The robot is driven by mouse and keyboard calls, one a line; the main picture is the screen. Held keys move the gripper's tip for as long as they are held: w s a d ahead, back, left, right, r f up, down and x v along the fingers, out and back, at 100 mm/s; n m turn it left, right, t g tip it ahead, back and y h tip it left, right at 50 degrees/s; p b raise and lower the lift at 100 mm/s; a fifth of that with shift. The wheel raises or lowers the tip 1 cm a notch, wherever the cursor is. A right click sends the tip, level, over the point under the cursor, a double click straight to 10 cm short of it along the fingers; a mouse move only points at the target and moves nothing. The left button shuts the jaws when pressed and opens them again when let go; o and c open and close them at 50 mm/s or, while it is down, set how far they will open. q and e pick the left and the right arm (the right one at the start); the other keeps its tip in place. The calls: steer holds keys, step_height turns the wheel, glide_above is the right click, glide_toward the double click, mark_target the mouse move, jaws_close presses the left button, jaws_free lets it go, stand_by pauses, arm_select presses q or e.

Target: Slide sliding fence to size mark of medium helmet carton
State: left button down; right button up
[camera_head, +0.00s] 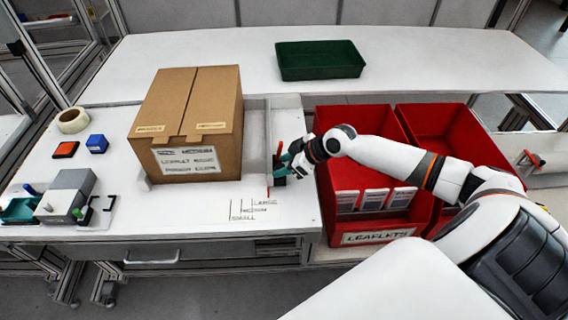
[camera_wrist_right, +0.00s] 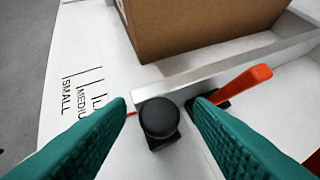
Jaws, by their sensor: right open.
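The sliding fence (camera_head: 256,140) is a pale wall along the right side of the brown carton (camera_head: 185,115); it shows in the right wrist view (camera_wrist_right: 222,66). Its black knob (camera_wrist_right: 159,118) and orange lever (camera_wrist_right: 243,85) stand on its right side. A small red pointer (camera_head: 269,192) lies right of the size marks (camera_head: 252,208), lettered LARGE, MEDIUM and SMALL, beyond the LARGE line. My right gripper (camera_head: 281,166) is open, its teal fingers (camera_wrist_right: 163,104) on either side of the knob; contact cannot be told. My left gripper is out of view.
Red leaflet bins (camera_head: 378,238) stand right of the fence, under my right arm. A green tray (camera_head: 320,60) sits at the back. Tape (camera_head: 73,120), an orange pad (camera_head: 65,149), a blue block (camera_head: 97,143) and a grey device (camera_head: 67,196) lie left. The bench front has free room.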

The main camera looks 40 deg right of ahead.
steer(key=shift+f, duration=0.1)
steer(key=shift+c, duration=0.6)
jaws_close()
steer(key=w+a, duration=0.1)
steer(key=a, duration=0.1)
steer(key=w+a, duration=0.1)
steer(key=a, duration=0.1)
steer(key=w+a+p, duration=0.1)
steer(key=w+a, duration=0.1)
steer(key=shift+w+a, duration=0.1)
steer(key=shift+a, duration=0.3)
steer(key=shift+o, duration=0.6)
jaws_free()
steer(key=shift+d, duration=0.1)
